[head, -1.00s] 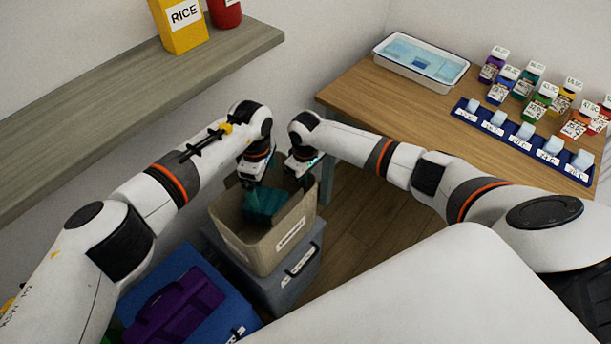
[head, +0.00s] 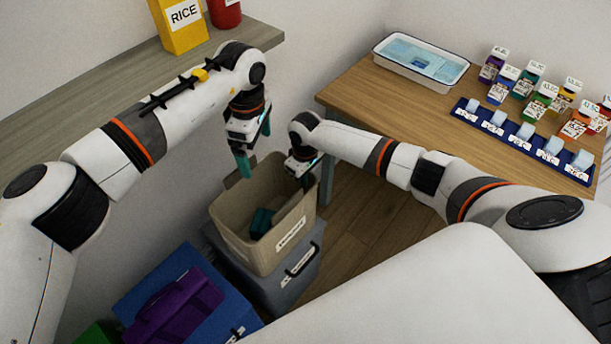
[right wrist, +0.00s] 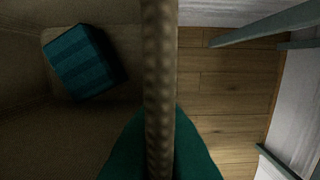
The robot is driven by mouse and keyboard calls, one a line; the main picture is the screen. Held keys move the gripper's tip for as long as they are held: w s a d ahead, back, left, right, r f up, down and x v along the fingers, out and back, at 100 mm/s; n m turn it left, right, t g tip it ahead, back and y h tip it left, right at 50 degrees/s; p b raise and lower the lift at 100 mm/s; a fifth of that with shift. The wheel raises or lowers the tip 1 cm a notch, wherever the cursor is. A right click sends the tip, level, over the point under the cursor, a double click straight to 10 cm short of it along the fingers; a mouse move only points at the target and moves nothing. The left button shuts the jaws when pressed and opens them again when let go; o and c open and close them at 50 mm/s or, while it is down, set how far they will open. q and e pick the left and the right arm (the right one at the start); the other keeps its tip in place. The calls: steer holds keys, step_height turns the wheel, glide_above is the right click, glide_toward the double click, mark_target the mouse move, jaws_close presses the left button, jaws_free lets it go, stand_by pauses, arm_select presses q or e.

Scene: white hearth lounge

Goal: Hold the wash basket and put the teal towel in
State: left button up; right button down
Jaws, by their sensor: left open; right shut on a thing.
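The beige wash basket (head: 281,249) stands on a grey bin, with a label on its front. The teal towel (head: 260,222) lies folded inside, at the basket's bottom; it also shows in the right wrist view (right wrist: 82,62). My left gripper (head: 255,158) is open and empty above the basket's back left rim, apart from the towel. My right gripper (head: 303,172) is shut on the basket's rim on the far right side. In the right wrist view the rim (right wrist: 158,80) runs between the teal fingers of my right gripper (right wrist: 160,150).
The grey bin (head: 285,289) carries the basket. A blue box (head: 235,308) with a purple item (head: 180,310) is at the lower left. A wooden table (head: 365,95) with a white tray (head: 421,63) and several small bottles is at the right. A shelf (head: 100,110) runs along the left wall.

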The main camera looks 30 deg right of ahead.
steer(key=c, duration=1.5)
jaws_free()
step_height(320, 180, up, 12)
steer(key=shift+r, duration=0.1)
steer(key=shift+s, duration=0.1)
